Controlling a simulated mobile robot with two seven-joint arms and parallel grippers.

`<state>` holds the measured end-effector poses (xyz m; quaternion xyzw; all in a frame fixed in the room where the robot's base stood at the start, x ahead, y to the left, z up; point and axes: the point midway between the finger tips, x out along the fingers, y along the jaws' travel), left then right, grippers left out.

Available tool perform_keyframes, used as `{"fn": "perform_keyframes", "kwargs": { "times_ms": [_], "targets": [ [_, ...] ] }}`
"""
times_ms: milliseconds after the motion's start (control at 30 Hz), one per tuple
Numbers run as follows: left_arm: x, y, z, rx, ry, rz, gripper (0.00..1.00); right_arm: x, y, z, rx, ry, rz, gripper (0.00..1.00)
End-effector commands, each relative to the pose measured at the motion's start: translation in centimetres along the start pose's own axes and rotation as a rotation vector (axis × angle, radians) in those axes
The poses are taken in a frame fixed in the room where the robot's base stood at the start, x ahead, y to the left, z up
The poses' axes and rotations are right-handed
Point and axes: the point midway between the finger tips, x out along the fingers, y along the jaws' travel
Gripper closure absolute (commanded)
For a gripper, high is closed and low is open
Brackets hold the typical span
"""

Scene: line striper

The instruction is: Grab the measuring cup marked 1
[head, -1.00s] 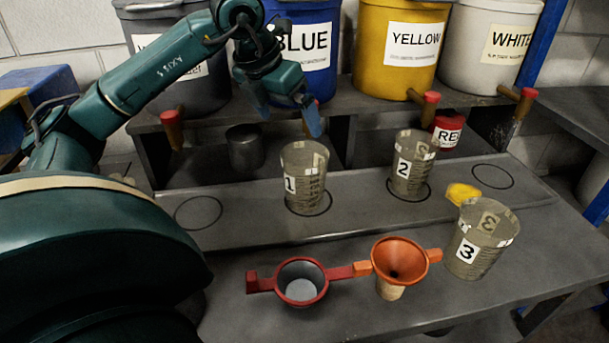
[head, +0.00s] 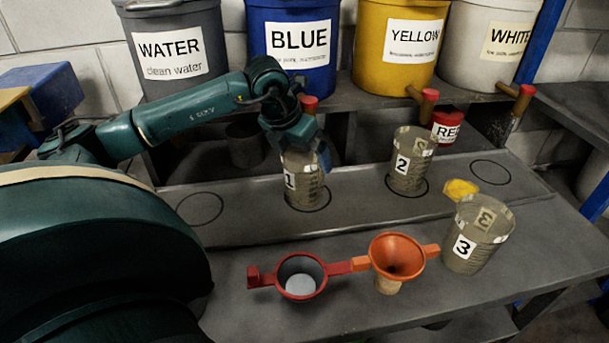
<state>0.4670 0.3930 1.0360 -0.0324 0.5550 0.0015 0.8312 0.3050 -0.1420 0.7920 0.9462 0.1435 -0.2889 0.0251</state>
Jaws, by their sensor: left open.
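The measuring cup marked 1 (head: 305,188) is a clear, ridged cup with a white label. It stands upright in a drawn circle on the raised shelf of the bench. My left gripper (head: 308,160) is over the cup's top and open. One blue finger shows at the right side of the rim; the other finger is hidden, so I cannot tell whether it touches the cup. My right gripper is out of view.
Cup 2 (head: 411,165) stands to the right, with a yellow sponge (head: 461,189) and cup 3 (head: 478,240) beyond. A red-rimmed strainer (head: 301,277) and orange funnel (head: 397,257) are in front. Buckets, including the blue bucket (head: 293,45), line the back.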

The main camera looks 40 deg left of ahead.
Motion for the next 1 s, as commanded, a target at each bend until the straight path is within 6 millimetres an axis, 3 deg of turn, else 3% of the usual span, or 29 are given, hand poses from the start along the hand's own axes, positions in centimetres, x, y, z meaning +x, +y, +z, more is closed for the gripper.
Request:
{"fn": "perform_keyframes", "kwargs": {
  "times_ms": [133,700,1000],
  "targets": [
    [-0.01,0.01,0.0,0.0,0.0,0.0,0.02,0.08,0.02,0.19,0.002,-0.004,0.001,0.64],
    [-0.06,0.03,0.02,-0.001,-0.001,0.001,0.48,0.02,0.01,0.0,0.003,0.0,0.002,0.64],
    [-0.15,0.08,0.07,-0.001,-0.001,0.001,0.48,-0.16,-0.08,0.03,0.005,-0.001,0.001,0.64]
  ]
}}
